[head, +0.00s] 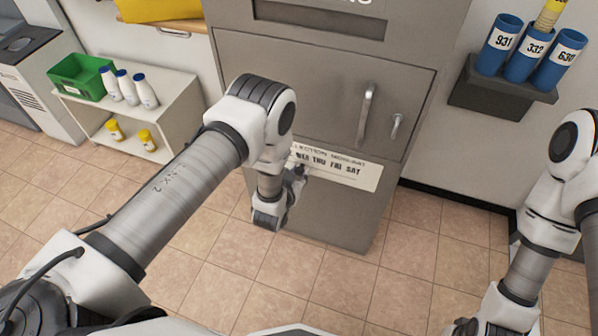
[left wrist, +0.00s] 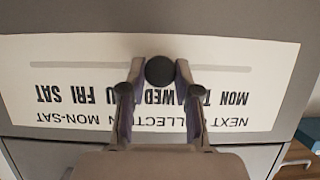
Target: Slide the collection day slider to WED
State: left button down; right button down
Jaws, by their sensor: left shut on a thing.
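The white collection day label (head: 345,172) is on the front of the grey mailbox, below its handle. In the left wrist view the label (left wrist: 270,65) appears upside down, with a long slot across it. The round dark slider knob (left wrist: 160,71) stands between the fingers of my left gripper (left wrist: 160,75), which is shut on it. In the head view my left gripper (head: 297,172) covers the label's left part.
The mailbox door has a large handle (head: 366,115) and a small one (head: 396,126) above the label. A shelf (head: 185,105) with a green crate (head: 82,77) and bottles stands left. Blue numbered tubes (head: 528,55) are on a wall rack at right. Tiled floor is clear.

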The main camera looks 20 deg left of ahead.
pick_arm(q)
jog(key=shift+d, duration=0.1)
jog(key=shift+a, duration=0.2)
jog(key=c, duration=0.8)
grip_release()
jog(key=shift+d, duration=0.1)
jog(key=v, duration=1.2)
